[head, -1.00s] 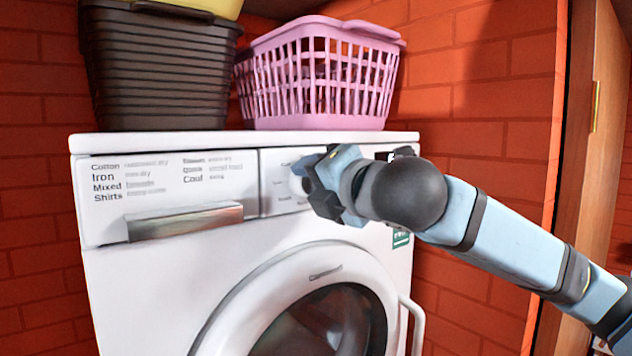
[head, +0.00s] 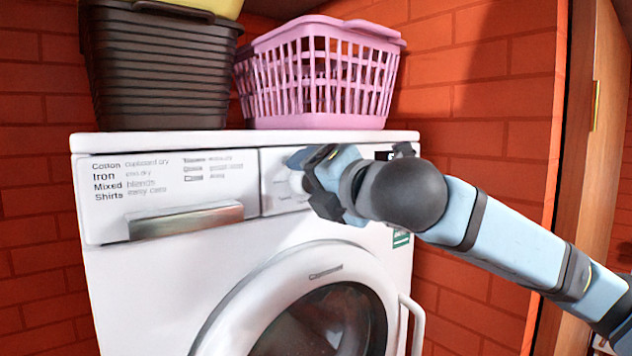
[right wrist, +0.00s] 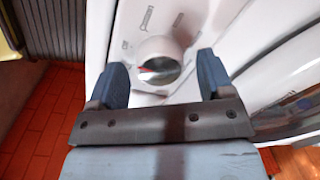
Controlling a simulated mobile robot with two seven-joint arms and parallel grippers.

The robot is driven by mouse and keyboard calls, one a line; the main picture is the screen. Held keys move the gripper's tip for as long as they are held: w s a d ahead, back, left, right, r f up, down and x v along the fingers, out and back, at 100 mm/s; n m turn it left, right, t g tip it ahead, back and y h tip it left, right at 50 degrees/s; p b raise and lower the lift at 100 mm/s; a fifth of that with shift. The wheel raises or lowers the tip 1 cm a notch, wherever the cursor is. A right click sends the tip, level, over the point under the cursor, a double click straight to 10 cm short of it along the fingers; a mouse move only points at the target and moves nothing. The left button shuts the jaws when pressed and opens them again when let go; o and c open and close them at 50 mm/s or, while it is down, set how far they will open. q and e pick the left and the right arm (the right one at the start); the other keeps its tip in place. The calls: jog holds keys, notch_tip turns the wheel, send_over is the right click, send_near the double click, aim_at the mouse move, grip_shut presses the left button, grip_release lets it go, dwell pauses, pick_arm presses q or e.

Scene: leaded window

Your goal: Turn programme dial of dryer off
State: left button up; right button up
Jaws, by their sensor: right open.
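The dryer (head: 160,280) is a white front-loading machine with a control panel along its top front. Its programme dial (right wrist: 161,60) is a round white knob with a red pointer mark, seen in the right wrist view with printed labels around it. In the head view the dial (head: 297,182) is partly hidden by my gripper. My right gripper (right wrist: 160,78) is open, its two dark blue fingers on either side of the dial; whether they touch it I cannot tell. The right gripper also shows at the panel in the head view (head: 300,176). My left gripper is out of view.
A dark brown basket (head: 160,70) and a pink basket (head: 325,75) stand on top of the dryer. A drawer handle (head: 185,220) is left of the dial, and the round door (head: 320,310) is below. A red brick wall (head: 470,100) stands behind.

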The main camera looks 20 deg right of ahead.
jog(key=b+v, duration=0.3)
jog(key=v, duration=1.1)
jog(key=shift+w+f, duration=0.15)
